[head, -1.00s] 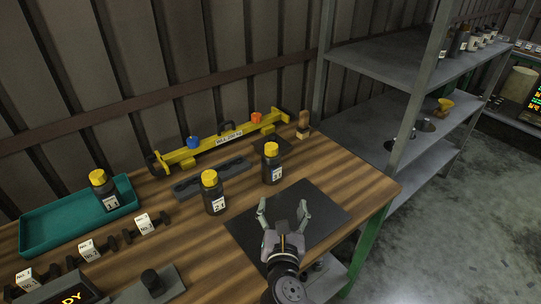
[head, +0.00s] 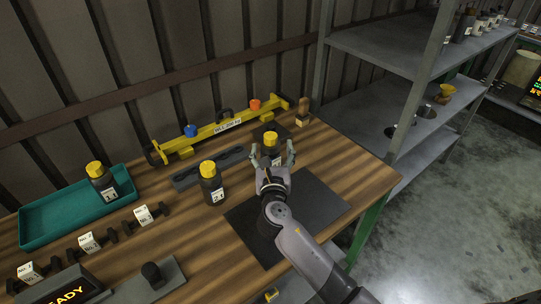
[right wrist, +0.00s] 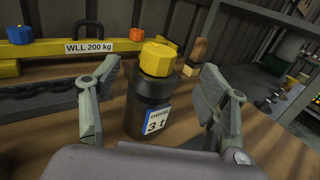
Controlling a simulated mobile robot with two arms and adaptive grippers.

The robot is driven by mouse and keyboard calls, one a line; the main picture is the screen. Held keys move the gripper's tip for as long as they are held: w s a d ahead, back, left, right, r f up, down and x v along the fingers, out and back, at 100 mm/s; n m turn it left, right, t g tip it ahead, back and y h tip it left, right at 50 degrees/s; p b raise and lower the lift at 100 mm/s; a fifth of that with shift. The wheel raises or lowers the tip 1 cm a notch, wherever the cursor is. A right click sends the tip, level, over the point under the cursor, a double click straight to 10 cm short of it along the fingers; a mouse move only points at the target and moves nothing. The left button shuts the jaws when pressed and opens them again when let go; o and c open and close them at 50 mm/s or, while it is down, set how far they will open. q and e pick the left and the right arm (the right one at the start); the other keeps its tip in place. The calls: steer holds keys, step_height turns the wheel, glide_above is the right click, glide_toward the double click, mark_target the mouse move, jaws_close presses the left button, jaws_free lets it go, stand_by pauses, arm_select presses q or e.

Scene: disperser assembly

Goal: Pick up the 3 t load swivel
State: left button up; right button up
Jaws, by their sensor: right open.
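The 3 t load swivel (right wrist: 150,105) is a dark cylinder with a yellow cap and a white and blue label reading "3 t". It stands upright on the wooden table, and in the head view its yellow cap (head: 270,138) shows beyond my right gripper. My right gripper (head: 273,156) is open, with one finger on each side of the swivel. In the right wrist view the fingers (right wrist: 158,98) flank it, with a visible gap on the right; contact on the left cannot be told. My left gripper is not in view.
Another yellow-capped cylinder (head: 211,184) stands close on the left, and one (head: 102,180) stands in the teal tray (head: 52,226). A yellow beam (head: 205,132) marked WLL 200 kg lies behind. A black mat (head: 325,205) lies under my right arm. A shelf rack (head: 400,60) stands right.

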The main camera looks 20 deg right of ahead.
mark_target(270, 143)
steer(key=x, duration=0.4)
steer(key=shift+w+a+r+p, duration=0.1)
steer(key=shift+w+r+p, duration=0.2)
steer(key=shift+w+r, duration=0.1)
steer(key=shift+w, duration=0.25)
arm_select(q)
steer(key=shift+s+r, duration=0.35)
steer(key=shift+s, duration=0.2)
arm_select(e)
steer(key=shift+c, duration=0.3)
steer(key=shift+s, duration=0.1)
steer(key=c, duration=0.9)
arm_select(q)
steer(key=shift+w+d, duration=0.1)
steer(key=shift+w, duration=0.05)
arm_select(e)
steer(key=shift+f, duration=0.1)
jaws_close()
